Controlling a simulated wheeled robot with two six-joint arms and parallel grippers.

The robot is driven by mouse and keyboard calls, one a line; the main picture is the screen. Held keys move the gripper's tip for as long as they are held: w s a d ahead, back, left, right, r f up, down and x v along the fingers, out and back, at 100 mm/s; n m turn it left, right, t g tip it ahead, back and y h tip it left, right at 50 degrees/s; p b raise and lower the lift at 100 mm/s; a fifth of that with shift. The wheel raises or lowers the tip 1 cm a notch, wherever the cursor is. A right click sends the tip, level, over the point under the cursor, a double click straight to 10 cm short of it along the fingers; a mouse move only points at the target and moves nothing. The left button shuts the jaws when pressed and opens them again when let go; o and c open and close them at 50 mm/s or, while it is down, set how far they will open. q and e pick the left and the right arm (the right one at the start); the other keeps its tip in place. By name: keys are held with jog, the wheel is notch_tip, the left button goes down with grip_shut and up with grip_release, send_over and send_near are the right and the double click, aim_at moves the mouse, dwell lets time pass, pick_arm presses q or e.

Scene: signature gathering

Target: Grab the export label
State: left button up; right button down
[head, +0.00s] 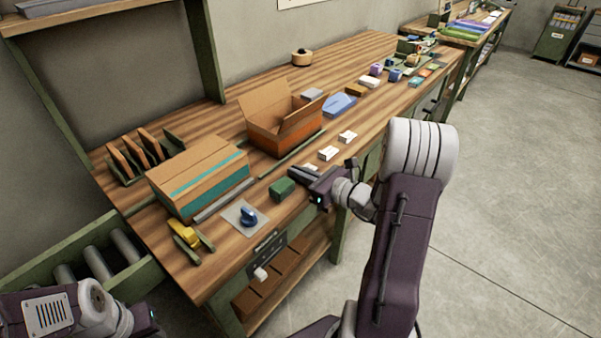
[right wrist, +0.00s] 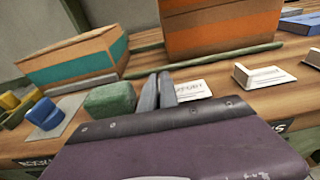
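Several small white label cards lie in a row along the bench's front edge. The nearest card (right wrist: 194,91) has dark print that I cannot read for certain, so I cannot confirm it is the export label. In the head view this card (head: 310,167) is partly hidden behind my right gripper (head: 331,175). In the right wrist view the right gripper's dark fingers (right wrist: 158,92) are close together, seemingly shut and empty, just left of that card. Two other cards lie farther along (head: 328,153) (head: 347,136). My left gripper (head: 148,314) is at the lower left, its fingers not visible.
A green block (head: 283,188) sits beside my right gripper. A blue stamp-like object (head: 249,215) stands on a grey pad. A closed box with a teal stripe (head: 190,170) and an open orange-striped box (head: 283,135) stand behind. A green rail crosses the bench.

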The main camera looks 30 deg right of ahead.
notch_tip(320, 180, up, 4)
jog(key=shift+r+p, duration=0.25)
jog(key=shift+p, duration=0.5)
jog(key=s+d+r+p, duration=0.2)
jog(key=d+r, duration=0.4)
jog(key=d, duration=0.5)
jog(key=shift+d+r, duration=0.15)
jog(key=shift+d, duration=0.1)
